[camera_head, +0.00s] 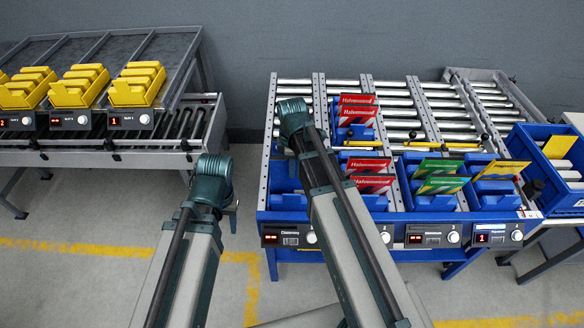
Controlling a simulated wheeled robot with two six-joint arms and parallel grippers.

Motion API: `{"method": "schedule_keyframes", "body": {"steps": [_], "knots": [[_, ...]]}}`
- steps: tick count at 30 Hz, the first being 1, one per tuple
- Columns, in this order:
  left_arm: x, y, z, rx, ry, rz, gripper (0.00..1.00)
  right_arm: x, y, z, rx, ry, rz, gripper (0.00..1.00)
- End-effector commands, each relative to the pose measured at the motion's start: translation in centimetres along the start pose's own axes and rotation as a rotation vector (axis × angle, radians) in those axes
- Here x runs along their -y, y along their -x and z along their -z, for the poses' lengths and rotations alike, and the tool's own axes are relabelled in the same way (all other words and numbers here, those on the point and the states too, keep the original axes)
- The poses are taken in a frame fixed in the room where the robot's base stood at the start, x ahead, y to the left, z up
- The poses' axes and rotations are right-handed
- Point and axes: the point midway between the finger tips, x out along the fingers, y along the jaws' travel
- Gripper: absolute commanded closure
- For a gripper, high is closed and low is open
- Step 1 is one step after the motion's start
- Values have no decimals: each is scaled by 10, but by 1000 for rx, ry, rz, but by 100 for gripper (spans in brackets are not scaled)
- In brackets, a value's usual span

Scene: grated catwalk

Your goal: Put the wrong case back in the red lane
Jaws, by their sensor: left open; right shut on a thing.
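A blue rack has several lanes. Red-fronted blue cases stand in its second lane: a front pair (372,183) and a back pair (356,115). Green-fronted cases (442,185) fill the lane to their right, and a case with an orange-yellow front (505,169) is at the far right. My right gripper (290,145) is at the left lane, left of the back red pair. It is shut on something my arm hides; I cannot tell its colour. Blue bodies (286,200) show in the left lane below it. My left gripper (230,207) is open and empty over the floor.
A grey roller conveyor (150,158) with yellow bins (138,85) stands at the left. A blue crate (548,165) is at the far right, near the rack. Small display panels (434,236) line the rack's front edge. Clear floor (90,205) separates conveyor and rack.

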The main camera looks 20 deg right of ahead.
Motion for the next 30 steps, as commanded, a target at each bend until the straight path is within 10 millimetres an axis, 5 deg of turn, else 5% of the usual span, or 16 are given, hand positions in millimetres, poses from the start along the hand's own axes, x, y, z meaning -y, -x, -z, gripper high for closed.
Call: {"method": "schedule_keyframes", "body": {"steps": [30], "knots": [[-3, -36, 2, 0, 1, 0, 50, 0, -36, 0, 0, 0, 0, 100]]}}
